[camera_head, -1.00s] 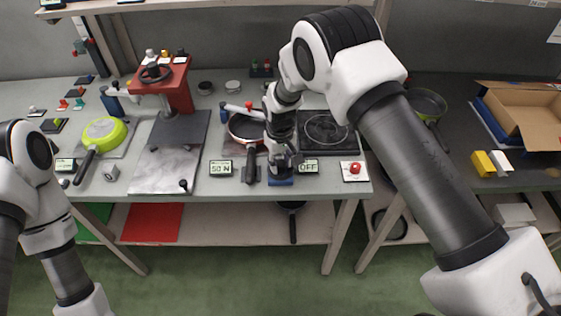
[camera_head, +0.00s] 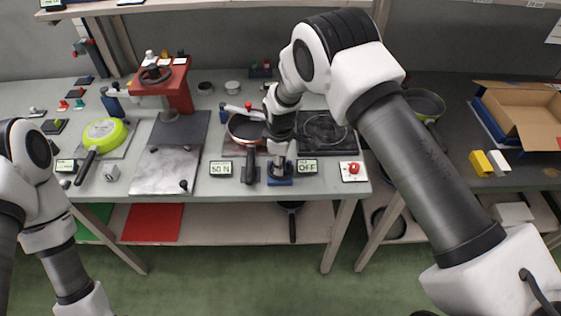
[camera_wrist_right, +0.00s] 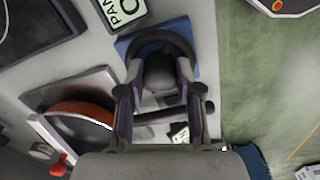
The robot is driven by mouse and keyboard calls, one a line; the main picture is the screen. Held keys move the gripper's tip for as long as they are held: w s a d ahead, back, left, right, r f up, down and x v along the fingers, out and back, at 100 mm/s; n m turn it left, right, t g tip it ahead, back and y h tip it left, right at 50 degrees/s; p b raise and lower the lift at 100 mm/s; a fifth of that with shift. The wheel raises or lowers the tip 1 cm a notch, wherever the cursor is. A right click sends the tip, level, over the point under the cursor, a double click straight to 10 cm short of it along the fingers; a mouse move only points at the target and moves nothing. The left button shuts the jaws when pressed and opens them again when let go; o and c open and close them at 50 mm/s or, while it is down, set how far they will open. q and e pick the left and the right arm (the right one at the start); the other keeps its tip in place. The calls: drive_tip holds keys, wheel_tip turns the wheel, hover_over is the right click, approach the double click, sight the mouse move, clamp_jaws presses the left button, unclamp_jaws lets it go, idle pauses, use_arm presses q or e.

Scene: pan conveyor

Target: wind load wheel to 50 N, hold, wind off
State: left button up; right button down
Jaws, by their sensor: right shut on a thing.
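My right gripper (camera_head: 280,163) points down at the load wheel, whose blue base (camera_head: 279,181) shows at the front edge of the bench. In the right wrist view the dark wheel (camera_wrist_right: 160,40) sits on its blue base, and the gripper (camera_wrist_right: 158,76) is shut on the wheel's hub, one finger on either side. In the head view the gripper hides most of the wheel. The load display (camera_head: 220,169) left of the wheel reads 50 N. A dark pan (camera_head: 243,128) with a copper-coloured side lies behind it, its handle (camera_head: 250,166) pointing forward. My left gripper is out of view.
A display reading OFF (camera_head: 307,167) and a red button (camera_head: 353,168) stand right of the wheel. A black hob (camera_head: 326,130) lies behind them. A red press (camera_head: 176,86) and a green pan (camera_head: 104,132) are on the left. A cardboard box (camera_head: 530,118) is at far right.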

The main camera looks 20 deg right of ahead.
drive_tip(key=shift+s+f+n, duration=0.15)
drive_tip(key=shift+f+n, duration=0.05)
drive_tip(key=shift+n, duration=0.1)
drive_tip(key=c, duration=0.8)
unclamp_jaws()
drive_tip(key=shift+o, duration=0.2)
drive_tip(key=shift+r, duration=0.1)
drive_tip(key=shift+w+r, duration=0.2)
drive_tip(key=shift+r, duration=0.1)
wheel_tip(320, 180, up, 11)
drive_tip(key=shift+r, duration=0.15)
drive_tip(key=shift+s+a, duration=0.1)
